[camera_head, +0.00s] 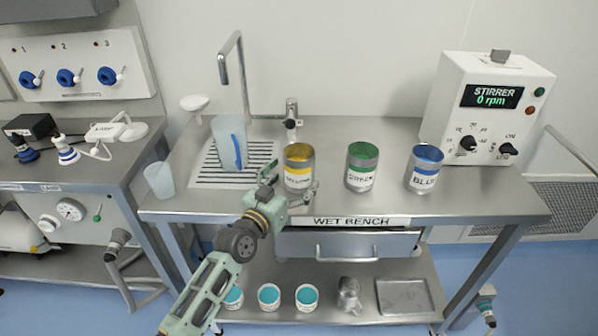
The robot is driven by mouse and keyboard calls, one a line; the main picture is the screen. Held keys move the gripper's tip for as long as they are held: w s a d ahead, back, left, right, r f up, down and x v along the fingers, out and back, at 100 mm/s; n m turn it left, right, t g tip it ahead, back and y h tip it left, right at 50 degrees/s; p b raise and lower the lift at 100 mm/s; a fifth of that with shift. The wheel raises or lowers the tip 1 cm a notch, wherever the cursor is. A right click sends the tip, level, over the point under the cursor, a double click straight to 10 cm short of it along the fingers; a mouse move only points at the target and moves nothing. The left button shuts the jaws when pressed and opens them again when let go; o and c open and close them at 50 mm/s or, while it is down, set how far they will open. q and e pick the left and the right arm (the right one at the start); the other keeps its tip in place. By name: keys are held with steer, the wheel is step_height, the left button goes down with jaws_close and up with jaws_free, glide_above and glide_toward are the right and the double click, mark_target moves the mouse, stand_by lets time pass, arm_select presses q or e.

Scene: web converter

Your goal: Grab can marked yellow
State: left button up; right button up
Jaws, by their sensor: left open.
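My right gripper is not in view.
A pitcher (229,143) stands on the drain grate behind left, under a tall bent pipe (244,80). A clear cup (159,180) is at the left edge. The stirrer box (487,112) stands at the back right. Teal-filled cups (269,297) sit on the lower shelf.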

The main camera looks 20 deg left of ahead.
arm_select(q)
steer(key=shift+w, duration=0.3)
steer(key=shift+s, duration=0.1)
steer(key=shift+c, duration=0.5)
steer(key=c, duration=1.5)
steer(key=shift+r, duration=0.2)
steer(key=shift+c, duration=0.2)
